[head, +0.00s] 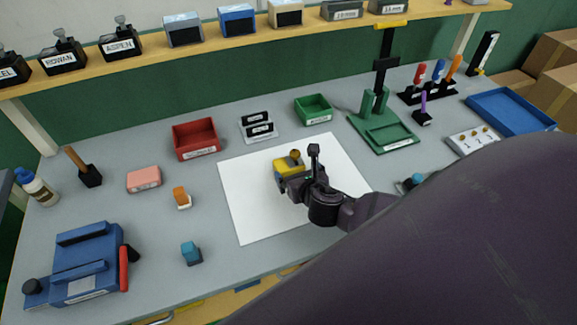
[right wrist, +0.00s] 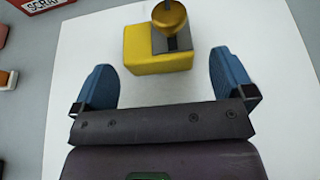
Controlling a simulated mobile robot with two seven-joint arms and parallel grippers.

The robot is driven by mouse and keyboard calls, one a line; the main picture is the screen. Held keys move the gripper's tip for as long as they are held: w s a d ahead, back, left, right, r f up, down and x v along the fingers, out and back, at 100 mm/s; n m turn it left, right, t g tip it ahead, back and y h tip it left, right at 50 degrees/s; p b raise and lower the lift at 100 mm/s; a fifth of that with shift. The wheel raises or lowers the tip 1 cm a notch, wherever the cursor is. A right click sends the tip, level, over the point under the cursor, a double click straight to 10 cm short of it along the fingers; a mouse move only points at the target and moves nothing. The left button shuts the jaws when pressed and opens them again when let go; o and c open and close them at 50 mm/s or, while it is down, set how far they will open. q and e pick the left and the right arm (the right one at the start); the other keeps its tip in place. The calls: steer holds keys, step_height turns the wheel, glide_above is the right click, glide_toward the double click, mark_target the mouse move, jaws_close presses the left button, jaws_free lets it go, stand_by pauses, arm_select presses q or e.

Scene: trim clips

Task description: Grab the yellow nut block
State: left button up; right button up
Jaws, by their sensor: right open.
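The yellow nut block (head: 284,166) sits on the white sheet (head: 247,212) near the middle of the bench. It carries a dark grey part and a brass-coloured rounded nut on top. My right gripper (head: 282,181) is above the sheet, right by the block in the head view, and partly hides it. In the right wrist view the yellow block (right wrist: 150,62) lies ahead of and between the spread blue fingers (right wrist: 163,88). The jaws are open and empty, with visible gaps to the block on both sides. My left gripper is not in view.
A red bin (head: 194,139), a labelled black-and-white holder (head: 258,127) and a green bin (head: 314,110) stand behind the sheet. A green fixture (head: 384,133) is at the back right. A blue vise-like fixture (head: 88,263) and small blocks stand left. My right arm covers the lower right.

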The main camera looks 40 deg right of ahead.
mark_target(291, 167)
steer(key=shift+x, duration=2.95)
steer(key=shift+w+a+r, duration=0.1)
steer(key=shift+a, duration=0.05)
steer(key=shift+c, duration=0.3)
steer(key=c, duration=0.8)
steer(key=shift+o, duration=0.2)
steer(key=shift+r, duration=0.1)
